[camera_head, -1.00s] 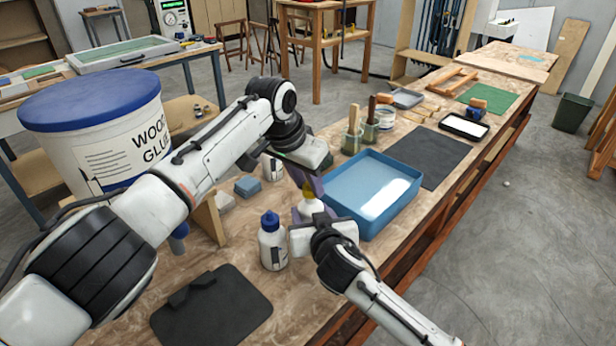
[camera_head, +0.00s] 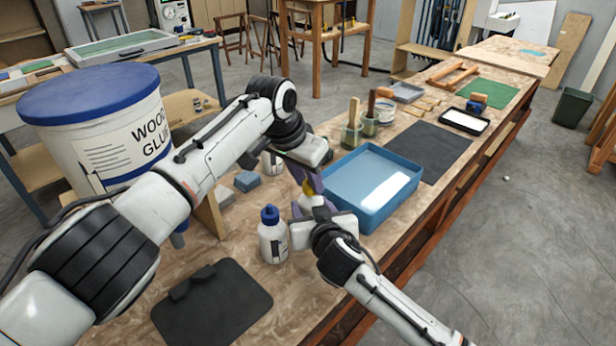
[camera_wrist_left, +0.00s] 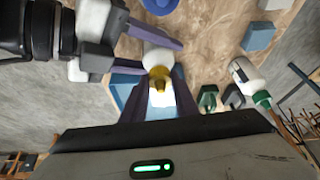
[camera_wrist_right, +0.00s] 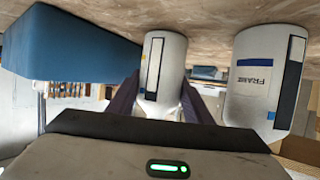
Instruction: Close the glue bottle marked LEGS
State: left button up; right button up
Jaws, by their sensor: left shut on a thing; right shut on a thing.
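A white glue bottle with a yellow cap stands among the grippers in the head view; its white body (camera_head: 309,203) is mostly hidden there. My right gripper (camera_wrist_right: 162,100) is shut on this body (camera_wrist_right: 165,60); the label's wording is not readable. My left gripper (camera_wrist_left: 160,100) is shut at the yellow cap (camera_wrist_left: 160,75), which points toward its palm. In the head view the yellow cap (camera_head: 308,187) shows just below the left fingers. Whether the cap is fully seated cannot be told.
A blue-capped bottle (camera_head: 272,235), marked FRAME in the right wrist view (camera_wrist_right: 265,75), stands close by. A green-capped bottle (camera_wrist_left: 245,75) is on the other side. A blue tray (camera_head: 345,190) lies beside the grippers. A dark mat (camera_head: 215,305) lies in front.

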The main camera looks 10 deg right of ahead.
pick_arm(q)
jog(key=shift+f, duration=0.15)
jog(key=o, duration=1.1)
pick_arm(e)
grip_shut()
pick_arm(q)
jog(key=shift+r, duration=2.3)
jog(key=o, duration=0.5)
jog(key=shift+o, duration=0.2)
jog(key=v, duration=1.2)
